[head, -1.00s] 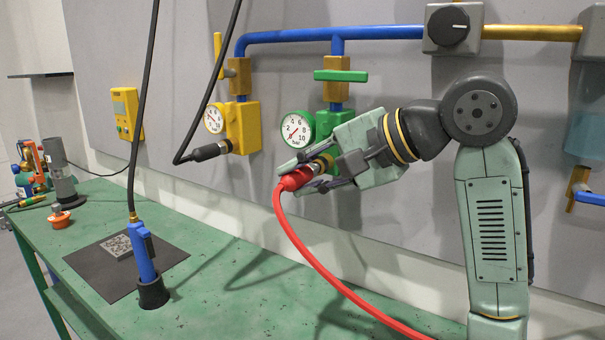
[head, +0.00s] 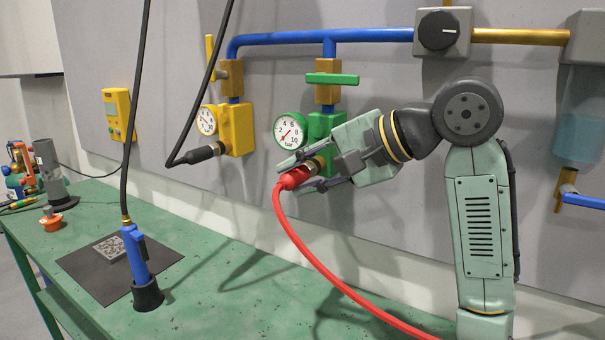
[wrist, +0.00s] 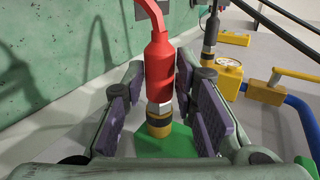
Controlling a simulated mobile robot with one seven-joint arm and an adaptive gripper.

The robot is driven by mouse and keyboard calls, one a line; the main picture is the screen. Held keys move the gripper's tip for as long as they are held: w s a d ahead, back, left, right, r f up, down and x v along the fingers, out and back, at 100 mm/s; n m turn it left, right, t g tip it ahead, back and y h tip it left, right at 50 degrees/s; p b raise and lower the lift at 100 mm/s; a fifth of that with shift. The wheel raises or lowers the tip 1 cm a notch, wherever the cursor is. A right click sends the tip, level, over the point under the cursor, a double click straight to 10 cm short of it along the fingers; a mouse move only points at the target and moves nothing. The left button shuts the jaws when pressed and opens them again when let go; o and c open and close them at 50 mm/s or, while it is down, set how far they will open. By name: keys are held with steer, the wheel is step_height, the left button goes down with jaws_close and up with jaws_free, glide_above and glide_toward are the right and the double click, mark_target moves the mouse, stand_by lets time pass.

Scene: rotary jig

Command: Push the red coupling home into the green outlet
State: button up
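The red coupling (head: 291,179) lies between the fingertips of my gripper (head: 305,175), with its red hose hanging from its outer end. A silver section shows below the red body, in line with the brass and black collar (wrist: 158,124) of the green outlet (wrist: 165,146). Nose and collar look touching; how deep the nose sits is hidden. The green outlet (head: 318,124) carries a gauge and is partly covered by my gripper.
The yellow outlet (head: 238,130) to the left has a black coupling (head: 197,155) and hose on it. A blue tool (head: 135,254) stands in a black holder on the green bench (head: 215,270). The blue pipe (head: 380,36) runs above. The middle of the bench is clear.

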steer(key=o, duration=0.4)
steer(key=shift+s, duration=0.1)
steer(key=v, duration=1.2)
